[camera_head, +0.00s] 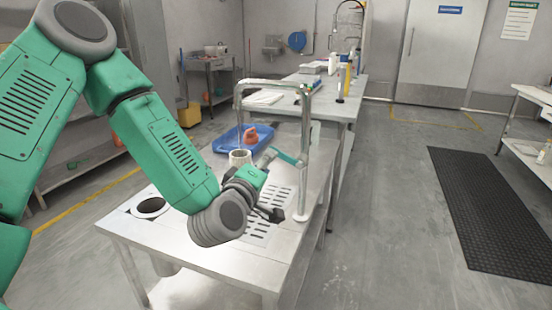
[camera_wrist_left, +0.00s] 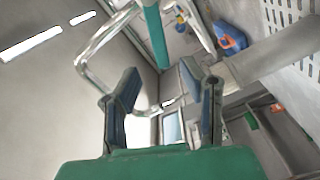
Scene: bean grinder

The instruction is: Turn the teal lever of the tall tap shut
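The tall tap (camera_head: 304,150) is a chrome pipe that rises from the bench and bends over at the top. Its teal lever (camera_head: 289,158) sticks out to the left of the upright pipe. In the left wrist view the teal lever (camera_wrist_left: 155,36) stands beyond the fingers, near the curved chrome pipe (camera_wrist_left: 92,55). My left gripper (camera_head: 266,190) is just left of the tap, close to the lever. In the wrist view the left gripper (camera_wrist_left: 162,85) has its two fingers apart with nothing between them. Contact with the lever does not show. My right gripper is out of view.
A grey cup-like container (camera_head: 240,157) stands behind my left gripper. The steel bench (camera_head: 262,262) has a slotted drain and a round hole (camera_head: 150,207).

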